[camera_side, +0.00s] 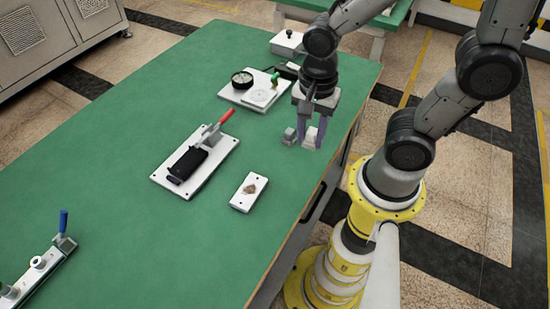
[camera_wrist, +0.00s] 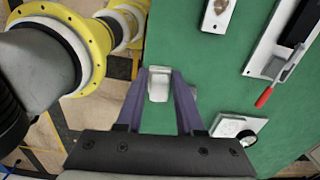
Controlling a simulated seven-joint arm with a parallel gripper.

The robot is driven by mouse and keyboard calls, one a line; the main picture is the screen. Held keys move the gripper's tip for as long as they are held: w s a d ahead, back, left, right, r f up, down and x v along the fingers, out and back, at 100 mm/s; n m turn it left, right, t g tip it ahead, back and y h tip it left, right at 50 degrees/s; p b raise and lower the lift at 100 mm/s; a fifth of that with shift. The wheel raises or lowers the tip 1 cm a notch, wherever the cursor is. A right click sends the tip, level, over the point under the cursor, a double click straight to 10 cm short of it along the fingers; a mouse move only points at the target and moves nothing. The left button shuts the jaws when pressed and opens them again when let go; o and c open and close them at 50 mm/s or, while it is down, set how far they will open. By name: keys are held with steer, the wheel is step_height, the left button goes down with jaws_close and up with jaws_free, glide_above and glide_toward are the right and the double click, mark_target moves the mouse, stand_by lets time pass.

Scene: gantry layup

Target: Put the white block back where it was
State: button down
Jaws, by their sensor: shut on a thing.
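My gripper (camera_side: 312,134) hangs at the right edge of the green table, fingers pointing down. In the wrist view its two purple fingers (camera_wrist: 158,85) are shut on a white block (camera_wrist: 158,90), which sits between the fingertips. In the side view the white block (camera_side: 309,140) is partly hidden by the fingers and is low, at or just above the table; I cannot tell if it touches. A small grey-white piece (camera_side: 289,135) stands just left of the fingers. It is mostly hidden behind the right finger in the wrist view.
On the green table (camera_side: 130,170) are a white plate with a brown diamond (camera_side: 250,190), a red-handled clamp plate (camera_side: 195,160), a dial gauge plate (camera_side: 250,90) and a knobbed white box (camera_side: 287,43). A blue-handled fixture (camera_side: 40,262) lies at front left.

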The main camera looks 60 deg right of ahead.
steer(key=s+d, duration=0.2)
steer(key=s, duration=0.3)
steer(key=m, duration=0.1)
glide_above(273, 162)
steer(key=f, duration=0.8)
steer(key=shift+s+f, duration=0.3)
steer(key=shift+w+f, duration=0.2)
steer(key=shift+f, duration=1.6)
steer(key=shift+f, duration=0.2)
steer(key=c, duration=0.5)
jaws_free()
steer(key=shift+c, duration=0.2)
steer(key=shift+r, duration=0.15)
